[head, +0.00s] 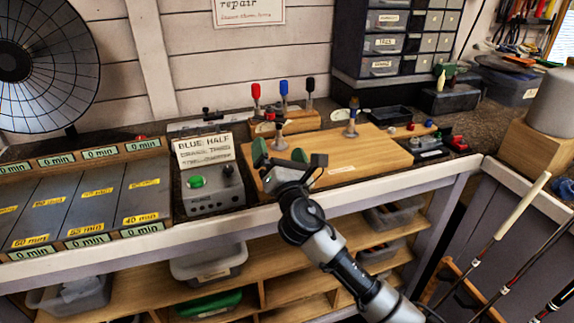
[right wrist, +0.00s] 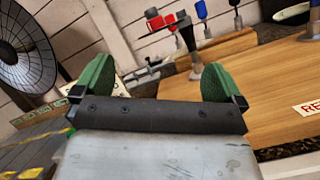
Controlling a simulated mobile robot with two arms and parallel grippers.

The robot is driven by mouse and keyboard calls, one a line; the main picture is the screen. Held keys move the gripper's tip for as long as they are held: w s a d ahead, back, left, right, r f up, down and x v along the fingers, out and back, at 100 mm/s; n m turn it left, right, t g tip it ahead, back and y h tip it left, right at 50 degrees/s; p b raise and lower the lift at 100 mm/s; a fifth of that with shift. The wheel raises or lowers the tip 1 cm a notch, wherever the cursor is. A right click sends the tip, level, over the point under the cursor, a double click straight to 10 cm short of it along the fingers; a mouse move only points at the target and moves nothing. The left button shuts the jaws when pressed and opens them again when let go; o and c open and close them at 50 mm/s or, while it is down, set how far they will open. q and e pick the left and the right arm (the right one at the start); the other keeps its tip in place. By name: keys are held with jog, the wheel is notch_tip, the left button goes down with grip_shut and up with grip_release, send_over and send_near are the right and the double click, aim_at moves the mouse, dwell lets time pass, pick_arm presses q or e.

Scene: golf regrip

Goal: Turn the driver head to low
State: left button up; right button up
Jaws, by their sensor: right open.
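My right gripper (head: 279,157) is over the front left part of the wooden work board. Its two green finger pads stand wide apart with nothing between them, and they also show in the right wrist view (right wrist: 155,78). Just beyond it is a small stand (head: 278,130) with a flared grey foot. In the right wrist view this stand (right wrist: 194,62) has a dark and red top, beyond the pads and nearer the right one. A second stand (head: 351,122) with a dark top is farther right. I cannot tell which carries the driver head, or any low mark. My left gripper is not in view.
The wooden board (head: 345,158) has free room in its middle. A rack (head: 290,122) holds red, blue and black handled tools behind. A grey box with a green button (head: 213,190) stands left. Small trays (head: 388,116) lie at the back right. Club shafts (head: 517,212) lean at the right.

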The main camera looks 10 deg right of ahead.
jog(key=s, duration=0.6)
jog(key=shift+s, duration=0.2)
jog(key=shift+d, duration=0.1)
